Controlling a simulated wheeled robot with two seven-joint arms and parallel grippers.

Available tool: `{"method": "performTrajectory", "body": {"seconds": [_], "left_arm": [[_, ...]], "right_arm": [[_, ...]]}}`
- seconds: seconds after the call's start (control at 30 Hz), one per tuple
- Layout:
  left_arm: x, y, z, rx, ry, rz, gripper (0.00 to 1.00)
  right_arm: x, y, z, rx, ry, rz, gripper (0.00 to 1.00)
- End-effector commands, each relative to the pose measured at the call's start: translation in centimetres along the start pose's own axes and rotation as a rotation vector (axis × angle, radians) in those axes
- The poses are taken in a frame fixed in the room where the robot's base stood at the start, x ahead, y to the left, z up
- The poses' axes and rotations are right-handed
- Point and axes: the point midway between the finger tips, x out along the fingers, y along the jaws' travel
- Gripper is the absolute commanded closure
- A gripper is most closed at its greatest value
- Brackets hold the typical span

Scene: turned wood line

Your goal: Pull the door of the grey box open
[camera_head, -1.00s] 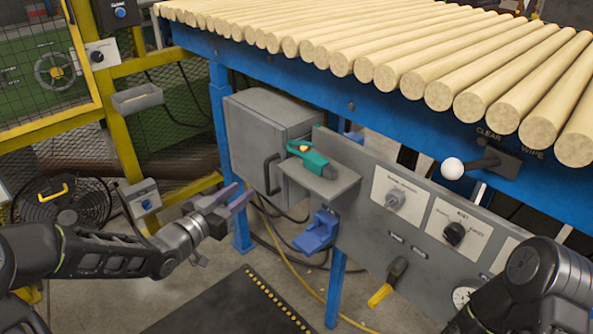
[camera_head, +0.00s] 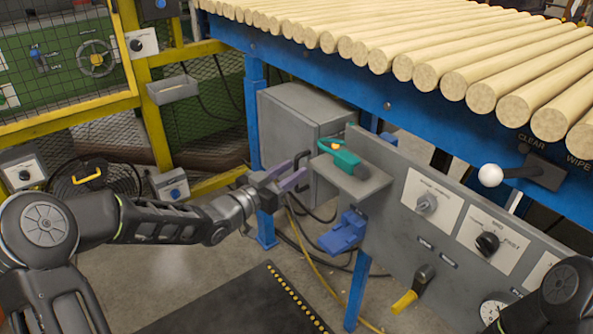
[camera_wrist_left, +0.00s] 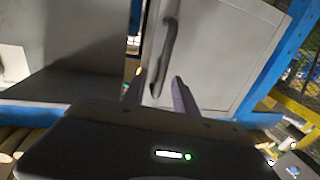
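The grey box (camera_head: 290,112) is mounted under the blue table's edge, and its door looks shut. In the left wrist view the door (camera_wrist_left: 225,55) fills the upper middle, with a dark bar handle (camera_wrist_left: 169,45) near its left side. In the head view the handle (camera_head: 303,160) is partly hidden by my left gripper (camera_head: 298,170). The left gripper's purple fingers are apart. In the wrist view (camera_wrist_left: 158,82) the handle's lower end appears between the fingertips; I cannot tell whether they touch it. My right gripper is out of view.
A grey shelf (camera_head: 350,185) with a green tool (camera_head: 340,157) juts out just right of the handle. A blue bracket (camera_head: 343,232) is below it. The control panel (camera_head: 385,235) extends right. A yellow frame (camera_head: 155,120) and fan stand left. Cables hang below the box.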

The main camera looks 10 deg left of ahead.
Motion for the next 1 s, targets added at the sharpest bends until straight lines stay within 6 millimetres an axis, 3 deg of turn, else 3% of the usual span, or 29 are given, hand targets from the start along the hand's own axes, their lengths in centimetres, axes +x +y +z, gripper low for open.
{"method": "performTrajectory", "body": {"seconds": [0.2,0.47,0.9,1.0], "left_arm": [[2.0,0.0,0.0,0.0,0.0,0.001,0.66],[2.1,0.0,0.0,0.0,0.0,0.0,0.66],[2.1,0.0,0.0,0.0,-0.001,0.0,1.0],[2.1,0.0,0.0,0.0,-0.001,0.0,1.0]], "right_arm": [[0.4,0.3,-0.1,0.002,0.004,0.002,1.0],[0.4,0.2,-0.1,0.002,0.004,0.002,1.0],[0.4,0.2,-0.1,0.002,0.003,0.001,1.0],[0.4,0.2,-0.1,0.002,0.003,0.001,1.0]]}}
